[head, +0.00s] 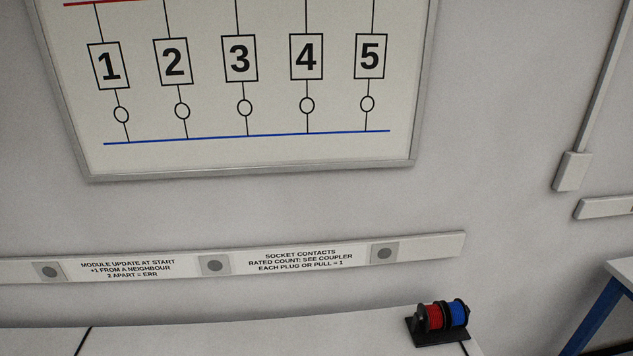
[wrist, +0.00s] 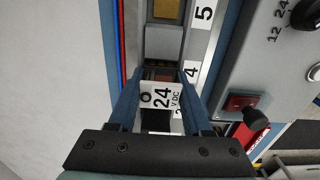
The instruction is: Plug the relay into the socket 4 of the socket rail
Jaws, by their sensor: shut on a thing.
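In the wrist view, my gripper (wrist: 159,80) is shut on the relay (wrist: 161,97), which has a white top marked 24 V DC. The relay sits between the two blue fingers. The socket rail (wrist: 201,48) runs beyond and beneath it, with a 5 label (wrist: 203,13) at the top and a 4 label (wrist: 191,71) beside the right fingertip. Another label below is mostly covered by the right finger. The relay hides much of the rail under it, so I cannot tell whether it touches a socket. The head view shows neither gripper, relay nor rail.
In the wrist view, a grey panel with a black knob (wrist: 306,14) and a red switch (wrist: 240,101) stands right of the rail. Red and blue wires (wrist: 121,45) run along the left. In the head view, a numbered wall board (head: 240,155) hangs above a bench with wire spools (head: 434,317).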

